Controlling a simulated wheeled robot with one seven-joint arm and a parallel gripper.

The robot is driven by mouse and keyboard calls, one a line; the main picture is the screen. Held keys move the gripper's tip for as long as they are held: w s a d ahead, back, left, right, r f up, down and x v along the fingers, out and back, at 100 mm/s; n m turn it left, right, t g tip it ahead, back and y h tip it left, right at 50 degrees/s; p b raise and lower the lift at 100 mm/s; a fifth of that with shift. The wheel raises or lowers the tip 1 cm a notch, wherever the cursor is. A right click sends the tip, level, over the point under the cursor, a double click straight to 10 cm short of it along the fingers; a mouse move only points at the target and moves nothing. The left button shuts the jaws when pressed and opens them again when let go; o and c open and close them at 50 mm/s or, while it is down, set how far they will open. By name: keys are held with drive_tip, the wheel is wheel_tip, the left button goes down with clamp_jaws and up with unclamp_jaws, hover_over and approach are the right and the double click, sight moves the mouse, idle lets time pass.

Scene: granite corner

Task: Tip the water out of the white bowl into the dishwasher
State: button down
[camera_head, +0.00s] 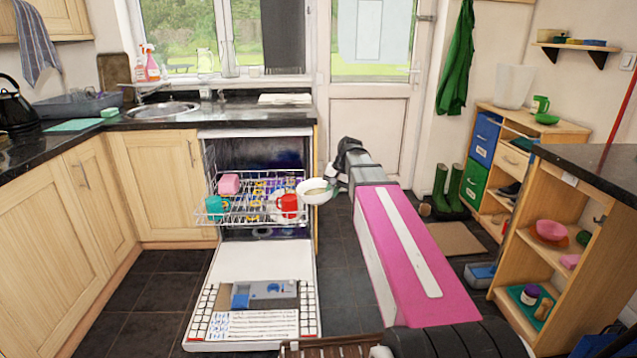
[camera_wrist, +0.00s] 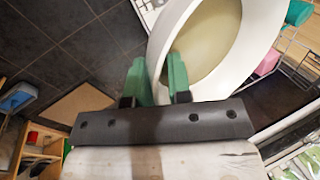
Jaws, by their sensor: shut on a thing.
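The white bowl (camera_head: 314,196) is in the air at the right end of the dishwasher's pulled-out upper rack (camera_head: 250,218). My gripper (camera_head: 335,184) is at the bowl's right side, partly hidden in the head view. In the wrist view my gripper's green fingers (camera_wrist: 158,78) are shut on the wall of the bowl (camera_wrist: 246,60). The bowl looks close to level, and a dull yellowish liquid shows inside it. The dishwasher door (camera_head: 262,262) is folded down and open. I cannot tell whether the bowl touches the rack.
The rack holds a red mug (camera_head: 288,205), a teal cup (camera_head: 214,207) and a pink item (camera_head: 229,184). A steel sink (camera_head: 160,110) is in the counter behind. A doormat (camera_head: 452,239) and green boots (camera_head: 447,190) are at right. Dark floor right of the dishwasher is clear.

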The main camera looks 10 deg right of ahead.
drive_tip(key=s+f, duration=0.2)
drive_tip(key=s, duration=0.3)
drive_tip(key=a+f+m+g+h, duration=0.1)
drive_tip(key=a+f+m, duration=0.2)
drive_tip(key=a+f, duration=0.4)
drive_tip(key=w+a+f+m+g+h, duration=0.1)
drive_tip(key=a+f+m+h, duration=0.1)
drive_tip(key=a+f, duration=0.6)
drive_tip(key=w+a+f+m+g+h, duration=0.1)
drive_tip(key=a+f+m, duration=0.4)
drive_tip(key=f, duration=1.2)
drive_tip(key=shift+a+f+h, duration=0.3)
drive_tip(key=shift+a+h, duration=0.2)
drive_tip(key=shift+a, duration=1.25)
drive_tip(key=shift+r+g+h, duration=0.2)
drive_tip(key=shift+g+h, duration=0.1)
drive_tip(key=shift+g, duration=0.1)
drive_tip(key=shift+w+a, duration=0.1)
drive_tip(key=shift+w, duration=0.05)
